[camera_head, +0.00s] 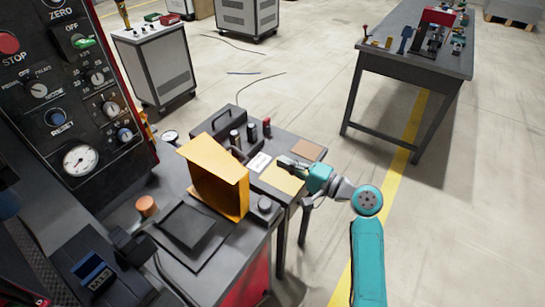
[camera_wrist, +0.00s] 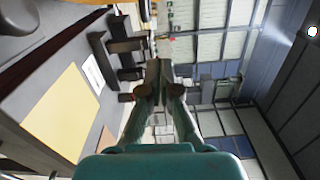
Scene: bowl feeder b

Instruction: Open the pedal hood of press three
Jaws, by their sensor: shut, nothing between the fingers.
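A yellow-orange box-shaped hood (camera_head: 215,175) stands on the dark press bench, left of my gripper in the head view. Its near faces hide whatever is inside or behind it, and I cannot tell whether it is open. My gripper (camera_head: 290,164) is at the right of the hood, apart from it, over the small side table with the yellow pad. In the wrist view my gripper (camera_wrist: 157,70) has its fingers together with nothing between them. An orange edge at the top of the wrist view may be the hood.
The side table (camera_head: 299,180) holds a yellow pad (camera_wrist: 62,112) and several dark cylinders. A control panel (camera_head: 70,100) stands at the left. A black plate (camera_head: 186,226) and an orange knob (camera_head: 147,205) are near the hood. Open floor lies right; another workbench (camera_head: 420,60) stands behind.

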